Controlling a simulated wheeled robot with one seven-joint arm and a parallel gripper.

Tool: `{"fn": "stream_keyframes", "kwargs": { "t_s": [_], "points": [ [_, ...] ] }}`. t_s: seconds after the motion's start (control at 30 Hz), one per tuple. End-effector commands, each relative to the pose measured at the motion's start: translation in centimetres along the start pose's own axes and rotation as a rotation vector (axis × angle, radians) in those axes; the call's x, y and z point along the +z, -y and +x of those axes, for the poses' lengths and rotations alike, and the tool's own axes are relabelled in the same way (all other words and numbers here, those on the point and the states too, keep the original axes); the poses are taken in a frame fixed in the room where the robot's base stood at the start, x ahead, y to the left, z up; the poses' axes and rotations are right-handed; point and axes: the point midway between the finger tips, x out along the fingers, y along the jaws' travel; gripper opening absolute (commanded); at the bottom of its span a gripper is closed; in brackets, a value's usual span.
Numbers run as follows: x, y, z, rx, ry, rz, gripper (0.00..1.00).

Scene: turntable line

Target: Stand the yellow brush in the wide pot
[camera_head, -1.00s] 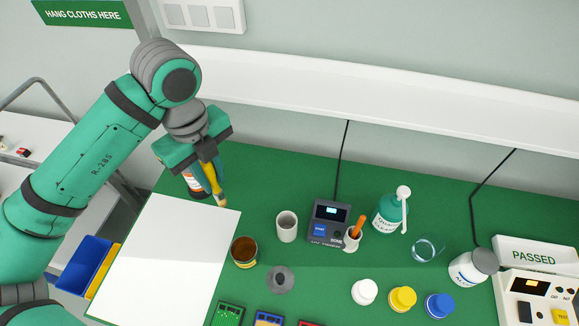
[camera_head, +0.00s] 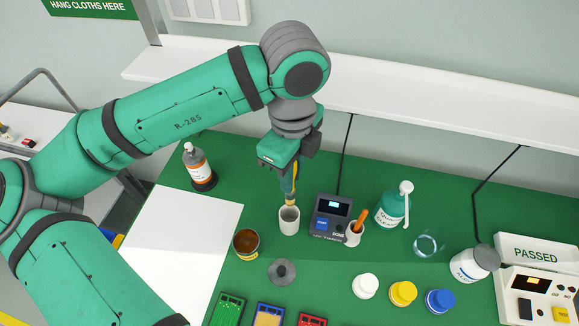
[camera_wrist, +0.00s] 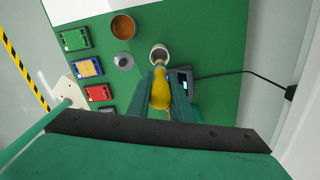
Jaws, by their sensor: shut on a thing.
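The yellow brush (camera_head: 294,181) hangs roughly upright in my gripper (camera_head: 288,184), which is shut on it. In the wrist view the brush (camera_wrist: 160,95) lies between my two fingers (camera_wrist: 165,88) and points toward the pot. The pale grey pot (camera_head: 289,224), which I take to be the wide pot, stands directly below the brush. It also shows in the wrist view (camera_wrist: 160,51). The brush's lower tip is at or just above the pot's rim; I cannot tell whether it is inside.
A small white pot with an orange brush (camera_head: 359,219) stands by a dark timer box (camera_head: 331,216) right of the wide pot. A brown-filled tin (camera_head: 247,243) and a grey lid (camera_head: 282,271) are nearby.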

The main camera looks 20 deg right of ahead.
Motion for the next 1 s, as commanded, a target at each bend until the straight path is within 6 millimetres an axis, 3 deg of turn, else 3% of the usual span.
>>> {"fn": "stream_keyframes", "kwargs": {
  "t_s": [1.0],
  "points": [
    [0.1,-0.2,7.0,0.001,-0.001,-0.003,0.00]
  ]
}}
